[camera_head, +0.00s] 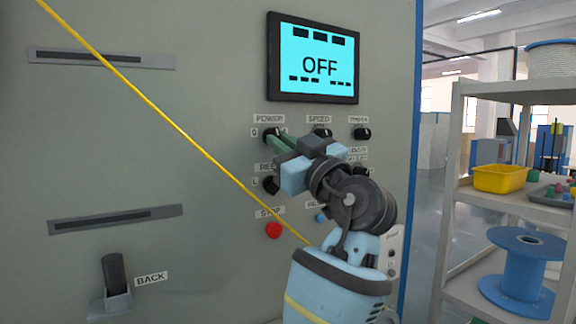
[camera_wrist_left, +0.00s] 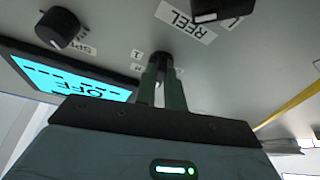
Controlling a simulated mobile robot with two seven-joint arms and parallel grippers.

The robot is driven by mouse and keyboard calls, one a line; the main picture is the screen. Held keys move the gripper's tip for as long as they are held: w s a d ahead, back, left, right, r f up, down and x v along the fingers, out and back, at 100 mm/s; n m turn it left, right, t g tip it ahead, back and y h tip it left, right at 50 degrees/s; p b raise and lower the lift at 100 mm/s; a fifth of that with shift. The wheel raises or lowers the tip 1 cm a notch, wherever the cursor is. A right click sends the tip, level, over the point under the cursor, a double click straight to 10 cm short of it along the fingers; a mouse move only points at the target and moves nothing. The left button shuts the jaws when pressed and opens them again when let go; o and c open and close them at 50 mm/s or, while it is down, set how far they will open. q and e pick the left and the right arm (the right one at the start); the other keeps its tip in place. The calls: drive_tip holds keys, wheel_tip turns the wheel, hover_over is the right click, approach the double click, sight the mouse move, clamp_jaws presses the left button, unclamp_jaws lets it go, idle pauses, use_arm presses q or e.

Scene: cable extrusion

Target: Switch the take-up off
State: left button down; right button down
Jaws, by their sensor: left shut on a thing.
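The take-up cabinet (camera_head: 200,150) carries a screen (camera_head: 313,66) that reads OFF, seen upside down in the left wrist view (camera_wrist_left: 65,76). Below it sits the black POWER knob (camera_head: 270,132), marked 0 at its left. My left gripper (camera_head: 280,141) has its green fingers shut on this knob, which shows dark between the fingertips in the left wrist view (camera_wrist_left: 161,58). The fingers partly hide the knob, so its pointer cannot be read. The right gripper is in neither view.
Close by are the SPEED knob (camera_head: 322,131), another knob (camera_head: 362,133), the REEL knob (camera_head: 270,185) and a red STOP button (camera_head: 273,230). A yellow cable (camera_head: 170,122) runs diagonally before the panel. A shelf with a blue spool (camera_head: 522,265) stands right.

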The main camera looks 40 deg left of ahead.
use_arm(q)
drive_tip(key=n+g+b, duration=0.1)
drive_tip(key=n+g, duration=0.1)
drive_tip(key=n, duration=0.2)
drive_tip(key=n+g+b, duration=0.1)
drive_tip(key=n+g, duration=0.1)
drive_tip(key=n, duration=0.2)
drive_tip(key=shift+w+d+r, duration=0.15)
drive_tip(key=shift+w, duration=0.05)
drive_tip(key=shift+n, duration=0.3)
drive_tip(key=shift+h, duration=0.3)
drive_tip(key=c, duration=1.5)
unclamp_jaws()
drive_tip(key=shift+b, duration=0.3)
